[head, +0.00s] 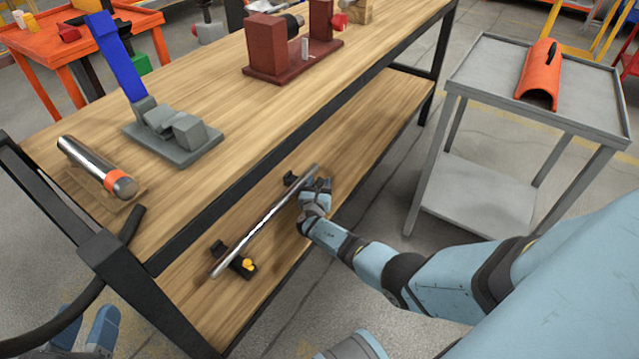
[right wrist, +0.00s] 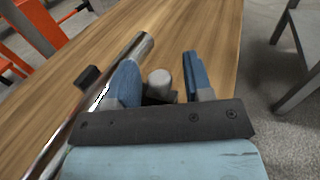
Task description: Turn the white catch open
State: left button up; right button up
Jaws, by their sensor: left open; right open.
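A small whitish, rounded knob, which looks like the white catch (right wrist: 159,84), stands between my right gripper's blue fingers in the right wrist view. A dark holder lies around its foot. Whether the fingers touch it I cannot tell. My right gripper (head: 319,184) is open, low over the lower shelf beside the far end of a shiny rod (head: 262,225); it hides the catch in the head view. The rod also shows in the right wrist view (right wrist: 85,118), left of the fingers. A yellow knob (head: 247,264) sits on a black holder at the rod's near end. My left gripper (head: 88,329) is open and empty at the lower left.
The wooden bench top (head: 215,95) overhangs the lower shelf (head: 365,135). On top are a grey clamp with a blue lever (head: 120,60), a metal cylinder (head: 90,165) and a dark red jack (head: 270,50). A grey cart (head: 480,75) with an orange cover stands right.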

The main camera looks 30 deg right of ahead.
jog(key=shift+c, duration=0.3)
jog(key=c, duration=0.6)
